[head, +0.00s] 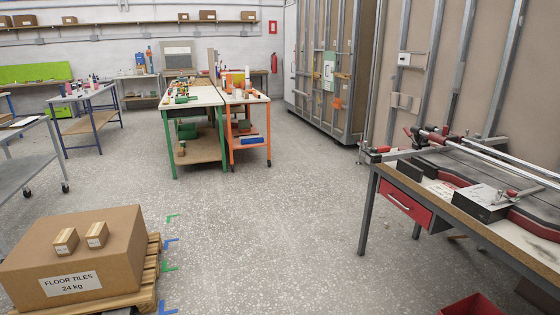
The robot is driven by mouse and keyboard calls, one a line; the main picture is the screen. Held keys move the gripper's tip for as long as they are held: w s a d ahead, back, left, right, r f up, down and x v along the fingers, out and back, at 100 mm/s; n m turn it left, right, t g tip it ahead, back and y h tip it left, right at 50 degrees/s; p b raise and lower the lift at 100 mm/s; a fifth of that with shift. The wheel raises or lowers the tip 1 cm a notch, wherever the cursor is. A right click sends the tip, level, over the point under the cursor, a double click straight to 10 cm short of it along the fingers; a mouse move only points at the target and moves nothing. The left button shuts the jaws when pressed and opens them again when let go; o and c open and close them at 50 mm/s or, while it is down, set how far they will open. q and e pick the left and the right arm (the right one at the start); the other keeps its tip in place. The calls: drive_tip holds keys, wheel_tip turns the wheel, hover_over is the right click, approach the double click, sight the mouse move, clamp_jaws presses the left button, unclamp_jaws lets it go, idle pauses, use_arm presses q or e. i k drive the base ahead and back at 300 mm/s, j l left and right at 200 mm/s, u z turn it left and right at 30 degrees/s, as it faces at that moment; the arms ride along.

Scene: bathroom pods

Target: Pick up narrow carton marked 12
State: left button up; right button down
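Two small cartons stand side by side on a large brown box (40,265) labelled "FLOOR TILES 24 kg" at the lower left. The left small carton (66,241) and the right small carton (97,235) are both tan with pale markings. The markings are too small to read, so I cannot tell whether either is the carton marked 12. Neither of my grippers shows in the head view.
The large box rests on a wooden pallet (150,280), with blue and green floor marks beside it. The speckled floor (250,220) is clear in the middle. A workbench with a red drawer (405,201) stands at right, and a red bin (472,306) below it.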

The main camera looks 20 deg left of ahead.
sight(96, 237)
drive_tip(key=i+u, duration=0.4)
drive_tip(key=i, duration=0.2)
drive_tip(key=i+l+u, duration=0.1)
drive_tip(key=i+u, duration=0.3)
drive_tip(key=i, duration=0.25)
drive_tip(key=i+j+u, duration=0.2)
drive_tip(key=i+u, duration=0.75)
drive_tip(key=i, duration=0.15)
drive_tip(key=i+j, duration=0.35)
drive_tip(key=i, duration=0.15)
drive_tip(key=i+j+u, duration=0.1)
drive_tip(key=i+j, duration=0.25)
drive_tip(key=i, duration=0.45)
